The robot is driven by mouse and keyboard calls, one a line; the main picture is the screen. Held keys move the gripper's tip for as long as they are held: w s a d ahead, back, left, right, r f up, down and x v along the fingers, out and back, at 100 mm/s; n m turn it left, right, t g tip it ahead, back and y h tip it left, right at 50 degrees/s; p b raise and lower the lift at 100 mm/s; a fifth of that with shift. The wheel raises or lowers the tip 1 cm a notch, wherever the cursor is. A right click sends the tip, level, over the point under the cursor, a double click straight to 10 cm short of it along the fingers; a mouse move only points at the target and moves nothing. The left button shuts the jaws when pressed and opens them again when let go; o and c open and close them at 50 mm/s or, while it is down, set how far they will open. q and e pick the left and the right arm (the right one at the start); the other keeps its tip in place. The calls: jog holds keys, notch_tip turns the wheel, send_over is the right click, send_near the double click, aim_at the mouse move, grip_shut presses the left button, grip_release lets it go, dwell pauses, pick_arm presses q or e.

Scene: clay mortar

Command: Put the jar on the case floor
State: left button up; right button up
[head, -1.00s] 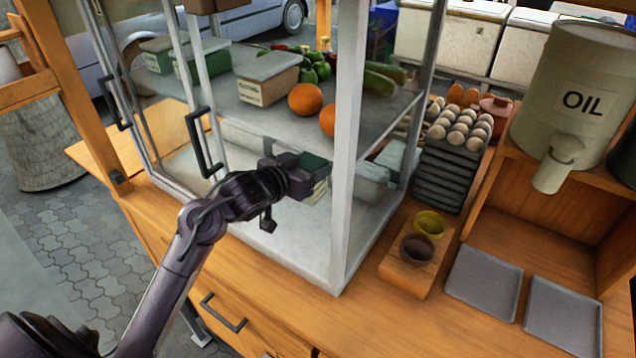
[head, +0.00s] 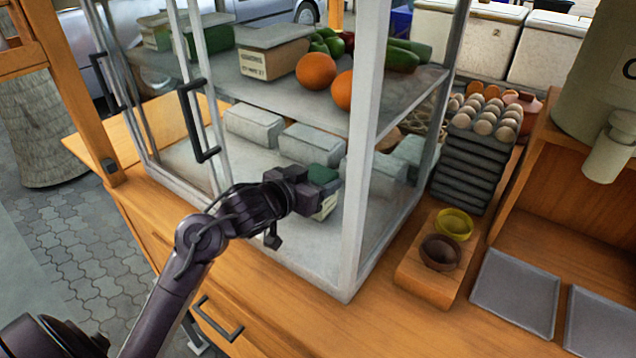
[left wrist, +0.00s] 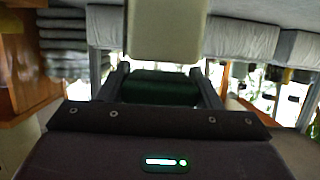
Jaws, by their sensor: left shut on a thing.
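My left gripper (head: 312,190) reaches through the open front of the glass case and is shut on the jar (head: 327,208). The jar has a dark green lid and a pale labelled body. It looks upright, low over the case floor (head: 290,238); I cannot tell whether it touches. The gripper hides part of it. In the left wrist view the pale jar body (left wrist: 166,30) and green lid (left wrist: 158,88) show between the fingers. My right gripper is not in view.
White blocks (head: 253,126) stand at the back of the case floor. A shelf above holds oranges (head: 316,71) and a box (head: 273,52). The case's front corner post (head: 362,190) is close right of the jar. Bare floor lies in front and left.

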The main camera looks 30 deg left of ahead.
pick_arm(q)
jog(key=shift+s+r, duration=0.1)
jog(key=shift+s, duration=0.05)
jog(key=shift+s+d, duration=0.1)
jog(key=shift+s, duration=0.05)
jog(key=o, duration=1.1)
jog(key=shift+f, duration=0.2)
jog(key=shift+o, duration=0.2)
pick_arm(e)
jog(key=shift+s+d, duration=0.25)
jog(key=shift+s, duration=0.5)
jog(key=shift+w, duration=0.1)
